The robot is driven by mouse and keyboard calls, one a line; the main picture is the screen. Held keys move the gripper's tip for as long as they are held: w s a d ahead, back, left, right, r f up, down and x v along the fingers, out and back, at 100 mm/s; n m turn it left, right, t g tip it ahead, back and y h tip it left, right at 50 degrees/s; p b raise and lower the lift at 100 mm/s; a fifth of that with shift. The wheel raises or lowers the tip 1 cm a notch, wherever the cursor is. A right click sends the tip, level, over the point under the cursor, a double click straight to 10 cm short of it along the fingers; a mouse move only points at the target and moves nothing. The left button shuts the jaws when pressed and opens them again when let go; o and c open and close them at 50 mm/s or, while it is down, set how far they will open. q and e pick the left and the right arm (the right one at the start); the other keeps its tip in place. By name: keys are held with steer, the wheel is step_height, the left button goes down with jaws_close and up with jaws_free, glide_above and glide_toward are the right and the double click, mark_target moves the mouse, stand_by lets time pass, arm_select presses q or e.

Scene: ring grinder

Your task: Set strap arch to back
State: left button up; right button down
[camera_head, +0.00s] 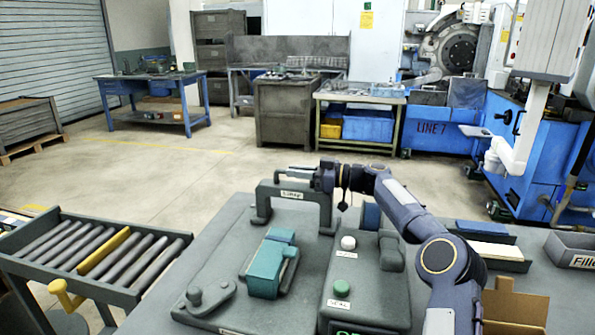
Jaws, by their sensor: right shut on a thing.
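The strap arch (264,200) is a grey bridge-shaped piece with a white label on its crossbar. It stands upright at the back of the grey work plate (215,262), its two legs reaching down to the plate. My right gripper (310,177) reaches in from the right and is shut at the right end of the arch's top; the jaws and exact contact are too small to make out. A teal block fixture (268,270) sits on the plate in front of the arch. My left gripper is not in view.
A control box (365,292) with a white and a green button stands right of the plate. A roller conveyor (95,255) with a yellow crank lies at left. A bin (575,250) and a tray (500,262) stand at right. Open floor lies behind.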

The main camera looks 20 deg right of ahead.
steer(key=shift+d+r, duration=0.15)
steer(key=c, duration=1.7)
jaws_free()
steer(key=shift+w, duration=0.1)
steer(key=shift+c, duration=0.2)
steer(key=o, duration=0.3)
steer(key=shift+w, duration=0.15)
steer(key=shift+o, duration=0.2)
step_height(320, 180, up, 3)
steer(key=shift+f, duration=0.1)
steer(key=s+a+r+b, duration=0.4)
steer(key=s+r, duration=0.6)
steer(key=s, duration=0.3)
steer(key=shift+s+a+b, duration=0.15)
steer(key=shift+a+b, duration=0.2)
steer(key=shift+a, duration=0.15)
